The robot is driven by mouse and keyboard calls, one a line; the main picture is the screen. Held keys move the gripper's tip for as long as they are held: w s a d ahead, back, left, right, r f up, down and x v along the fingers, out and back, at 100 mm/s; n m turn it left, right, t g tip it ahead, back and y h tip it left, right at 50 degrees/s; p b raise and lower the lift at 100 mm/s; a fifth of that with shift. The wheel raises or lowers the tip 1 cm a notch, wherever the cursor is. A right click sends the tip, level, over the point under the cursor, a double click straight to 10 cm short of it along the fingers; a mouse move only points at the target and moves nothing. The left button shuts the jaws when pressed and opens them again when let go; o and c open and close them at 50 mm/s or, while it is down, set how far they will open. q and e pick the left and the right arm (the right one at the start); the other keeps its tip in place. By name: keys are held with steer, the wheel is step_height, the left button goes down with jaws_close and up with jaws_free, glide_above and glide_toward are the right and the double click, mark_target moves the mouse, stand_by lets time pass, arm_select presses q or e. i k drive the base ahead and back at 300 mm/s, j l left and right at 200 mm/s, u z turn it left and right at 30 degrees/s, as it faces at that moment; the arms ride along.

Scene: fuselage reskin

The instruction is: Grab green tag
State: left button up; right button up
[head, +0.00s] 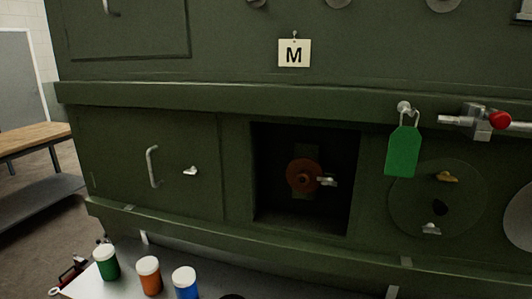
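The green tag (402,151) hangs by a light wire loop from a round knob (404,107) on the dark green cabinet, right of centre in the head view. It hangs nearly upright, tilted slightly, in front of the panel and above left of a round cover plate. No gripper shows in the head view, and nothing is touching the tag.
A valve with a red knob (499,121) sits right of the tag. A ledge (230,98) runs across the cabinet above an open recess with a red wheel (304,175). Green, orange and blue jars (186,283) stand on a white surface below. A wooden bench (30,139) is at left.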

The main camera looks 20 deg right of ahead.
mark_target(405, 143)
steer(key=z, duration=1.25)
